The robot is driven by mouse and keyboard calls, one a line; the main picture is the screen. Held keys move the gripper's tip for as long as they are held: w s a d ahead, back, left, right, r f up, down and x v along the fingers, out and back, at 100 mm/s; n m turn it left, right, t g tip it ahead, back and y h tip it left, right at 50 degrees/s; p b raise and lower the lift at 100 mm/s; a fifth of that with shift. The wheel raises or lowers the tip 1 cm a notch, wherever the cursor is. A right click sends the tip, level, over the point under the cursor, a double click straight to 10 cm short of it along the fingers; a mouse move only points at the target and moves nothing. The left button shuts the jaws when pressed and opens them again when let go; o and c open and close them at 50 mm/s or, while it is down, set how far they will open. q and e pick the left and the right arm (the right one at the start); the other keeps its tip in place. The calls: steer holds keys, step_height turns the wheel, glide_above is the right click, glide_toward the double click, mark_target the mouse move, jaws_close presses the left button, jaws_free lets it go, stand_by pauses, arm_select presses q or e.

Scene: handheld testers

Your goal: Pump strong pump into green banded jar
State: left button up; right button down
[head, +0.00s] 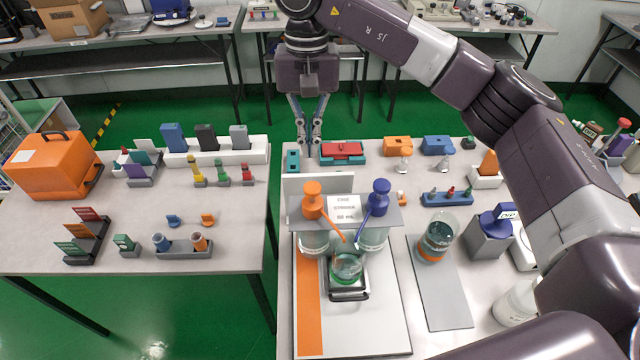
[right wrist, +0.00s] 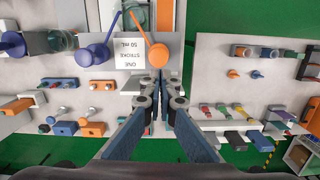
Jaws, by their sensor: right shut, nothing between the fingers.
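An orange pump (head: 313,200) and a blue pump (head: 378,197) stand upright on clear bottles in a grey rack. Both spouts angle in towards the green banded jar (head: 347,268), which sits on a small dark stand in front and holds some liquid. A card between the pumps reads "ONE STROKE 50 mL". I cannot read which pump is strong. My right gripper (head: 310,140) points down behind the rack, shut and empty, apart from both pumps. In the right wrist view its fingertips (right wrist: 160,80) appear just below the orange pump head (right wrist: 158,55). My left gripper is not in view.
An orange banded jar (head: 437,243) stands on a grey strip (head: 443,295) right of the rack. A red and teal case (head: 342,152) and other small testers line the back. An orange case (head: 52,165) and colored blocks stand on the left table, across a gap.

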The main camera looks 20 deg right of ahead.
mark_target(312, 185)
steer(key=shift+s+d+f, duration=0.1)
steer(key=shift+d+f, duration=0.05)
steer(key=shift+f, duration=0.15)
step_height(312, 185, down, 2)
steer(key=shift+s+f+b, duration=0.15)
steer(key=shift+f+b, duration=0.1)
steer(key=shift+b, duration=0.75)
step_height(312, 185, down, 3)
steer(key=shift+s+f+b, duration=0.1)
steer(key=shift+b, duration=0.7)
steer(key=shift+f, duration=0.35)
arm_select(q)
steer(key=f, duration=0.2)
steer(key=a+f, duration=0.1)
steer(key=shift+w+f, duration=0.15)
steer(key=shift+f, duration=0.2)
